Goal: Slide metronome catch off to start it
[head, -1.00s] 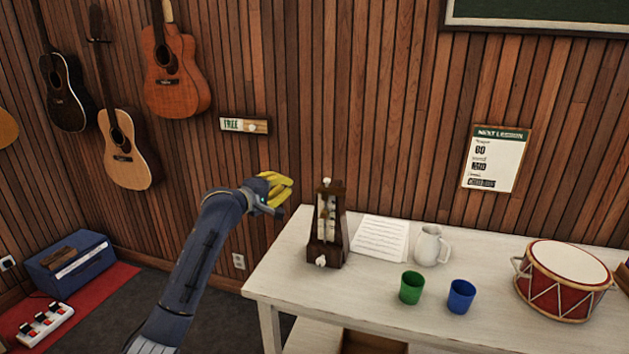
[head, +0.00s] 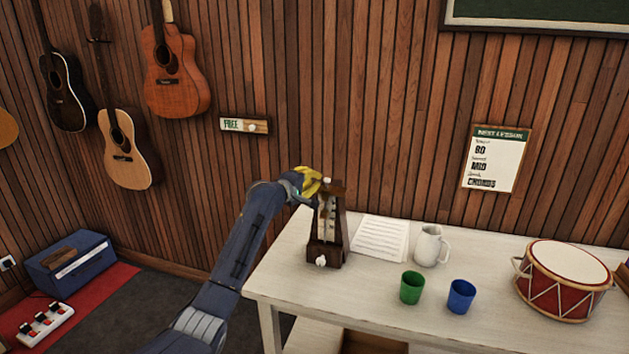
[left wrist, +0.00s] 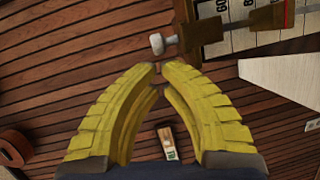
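The dark wooden metronome (head: 327,232) stands upright at the left end of the white table. My left gripper (head: 314,184) is beside the metronome's top left. Its yellow fingertips (left wrist: 160,66) meet just short of the white knob, with nothing held between them. My right gripper is not in view.
On the white table (head: 375,290) are a music sheet (head: 380,240), a white jug (head: 430,245), a green cup (head: 411,288), a blue cup (head: 461,296) and a red drum (head: 563,282). The wood-panelled wall is close behind, with a FREE sign (head: 245,125).

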